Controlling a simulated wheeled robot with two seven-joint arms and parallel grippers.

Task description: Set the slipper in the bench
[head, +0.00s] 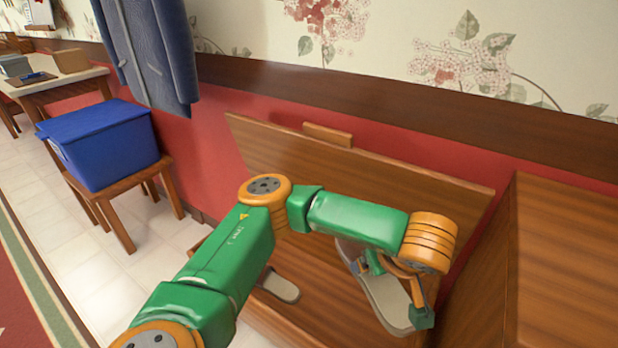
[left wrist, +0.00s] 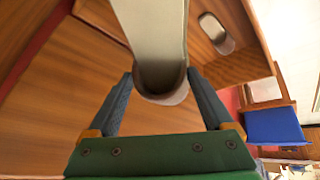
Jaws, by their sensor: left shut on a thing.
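My left gripper (head: 393,283) is shut on a grey-beige slipper (head: 388,302), held tilted over the right part of the wooden bench (head: 330,318). In the left wrist view the held slipper (left wrist: 150,30) sits between the two dark fingers of my left gripper (left wrist: 160,78). The bench's raised back panel or lid (head: 400,180) leans toward the red wall. A second slipper (head: 282,286) lies in the bench to the left; it also shows in the left wrist view (left wrist: 214,30). My arm hides part of the bench. My right gripper is not in view.
A wooden cabinet (head: 565,270) stands close at the right. A blue bin (head: 105,145) sits on a small stool (head: 120,225) at the left, below a hanging blue garment (head: 150,55). A table (head: 60,82) is behind it. Bare tiled floor (head: 105,285) lies between.

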